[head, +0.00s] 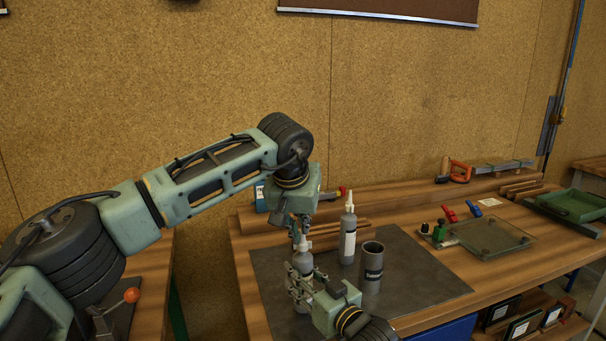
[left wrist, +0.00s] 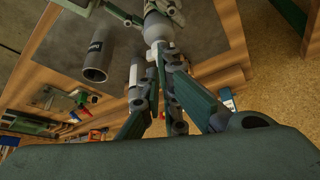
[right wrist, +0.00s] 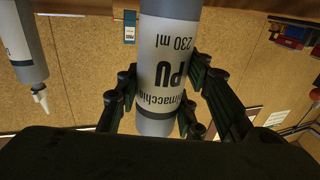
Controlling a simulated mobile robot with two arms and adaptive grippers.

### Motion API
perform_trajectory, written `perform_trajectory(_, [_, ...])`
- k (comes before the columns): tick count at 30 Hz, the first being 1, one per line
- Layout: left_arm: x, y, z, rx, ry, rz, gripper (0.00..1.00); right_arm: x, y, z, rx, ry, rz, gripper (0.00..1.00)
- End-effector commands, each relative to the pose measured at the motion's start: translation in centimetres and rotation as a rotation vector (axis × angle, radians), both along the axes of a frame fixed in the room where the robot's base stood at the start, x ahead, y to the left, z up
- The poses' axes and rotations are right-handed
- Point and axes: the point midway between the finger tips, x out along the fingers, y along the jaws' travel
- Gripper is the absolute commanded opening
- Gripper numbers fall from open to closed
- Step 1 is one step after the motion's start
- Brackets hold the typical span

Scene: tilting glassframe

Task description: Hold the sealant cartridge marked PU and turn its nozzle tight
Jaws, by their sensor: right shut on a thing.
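The grey PU cartridge (head: 303,262) stands upright above the grey mat, and its label reads PU, 230 ml in the right wrist view (right wrist: 165,50). My right gripper (head: 303,290) is shut around its body; the fingers also show on both sides of it in the right wrist view (right wrist: 165,100). The pale nozzle (head: 304,243) is on top of the cartridge; its base shows in the left wrist view (left wrist: 155,53). My left gripper (head: 299,232) is above, pointing down, with its fingers apart on either side of the nozzle. The fingers partly hide the nozzle, so contact is unclear.
A second cartridge with a nozzle (head: 348,240) stands behind right, close by. A dark grey open tube (head: 371,270) stands right of the grippers on the grey mat (head: 425,275). A glass plate (head: 490,237), small clamps and a green tray (head: 575,205) lie farther right.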

Motion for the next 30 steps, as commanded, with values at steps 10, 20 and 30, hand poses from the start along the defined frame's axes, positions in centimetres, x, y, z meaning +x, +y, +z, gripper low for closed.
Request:
perform_trajectory(10, [0.3, 0.6, 0.0, 0.005, -0.001, 0.008, 0.00, 0.1, -0.1, -0.1, 0.003, 0.003, -0.002, 0.00])
perform_trajectory(20, [-0.2, 0.9, -0.1, 0.007, 0.000, 0.010, 0.00, 0.1, -0.2, -0.1, 0.005, 0.003, -0.003, 0.00])
perform_trajectory(30, [-0.5, 0.7, 2.3, 0.002, -0.002, 0.007, 0.00, 0.0, -0.1, -0.1, 0.003, 0.003, -0.002, 0.00])
